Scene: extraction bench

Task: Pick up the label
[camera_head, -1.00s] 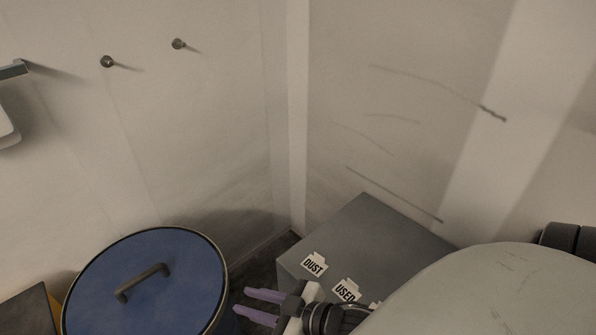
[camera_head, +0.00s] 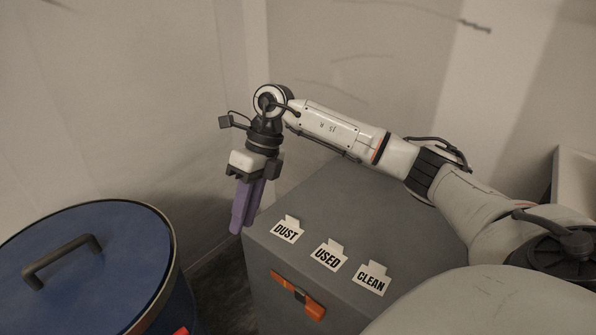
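Three white labels with tabs lie in a row on top of a grey box (camera_head: 350,205). They are the DUST label (camera_head: 286,230), the USED label (camera_head: 327,255) and the CLEAN label (camera_head: 371,279). My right gripper (camera_head: 243,222) points down with purple fingers, up and left of the DUST label and by the box's left edge. It looks apart from the labels. The fingers overlap in this view, so their opening cannot be judged; nothing shows in them. My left gripper is not in view.
A blue round lid (camera_head: 110,250) with a dark handle (camera_head: 62,262) covers a drum at the left. An orange and black latch (camera_head: 298,295) is on the box's front. Pale walls stand behind. The box top behind the labels is clear.

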